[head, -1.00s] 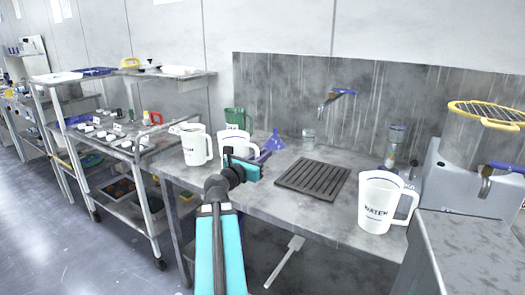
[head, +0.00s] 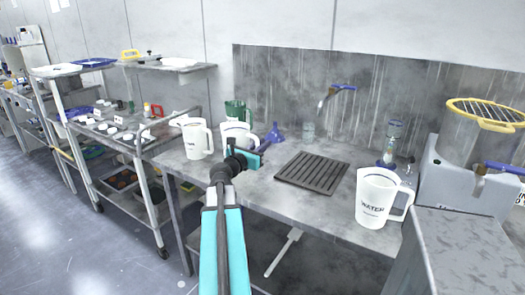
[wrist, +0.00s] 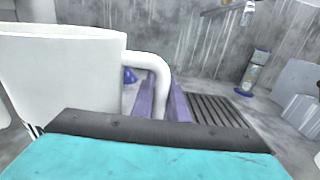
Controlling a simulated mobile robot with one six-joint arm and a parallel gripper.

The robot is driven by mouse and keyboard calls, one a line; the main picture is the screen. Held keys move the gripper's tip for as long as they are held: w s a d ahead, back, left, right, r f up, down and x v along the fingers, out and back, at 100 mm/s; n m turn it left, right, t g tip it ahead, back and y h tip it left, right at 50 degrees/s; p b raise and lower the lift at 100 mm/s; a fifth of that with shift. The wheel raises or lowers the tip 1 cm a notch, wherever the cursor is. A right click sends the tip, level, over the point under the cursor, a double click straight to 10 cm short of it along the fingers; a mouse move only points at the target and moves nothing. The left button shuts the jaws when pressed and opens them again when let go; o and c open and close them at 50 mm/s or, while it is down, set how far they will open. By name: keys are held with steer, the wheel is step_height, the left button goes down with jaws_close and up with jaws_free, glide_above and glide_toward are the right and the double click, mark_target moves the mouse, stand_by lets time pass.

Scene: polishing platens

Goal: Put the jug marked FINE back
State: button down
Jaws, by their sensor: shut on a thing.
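A white jug marked WATER (head: 380,198) stands at the right front.
A green jug (head: 235,110) is behind the held jug and a blue funnel (head: 275,134) beside it. A dark slatted drain grate (head: 312,170) lies mid-bench under a tap (head: 337,90). A clear cylinder machine (head: 465,145) stands right. A loaded cart (head: 125,135) is left.

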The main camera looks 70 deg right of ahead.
steer(key=shift+w+d+f, duration=0.1)
steer(key=shift+w+d, duration=0.15)
steer(key=shift+d, duration=0.65)
steer(key=shift+w+d+f, duration=0.1)
steer(key=shift+d+f, duration=0.05)
steer(key=shift+f, duration=0.75)
steer(key=shift+d+f, duration=0.15)
steer(key=shift+f, duration=0.85)
steer(key=c, duration=1.7)
jaws_free()
steer(key=shift+c, duration=0.2)
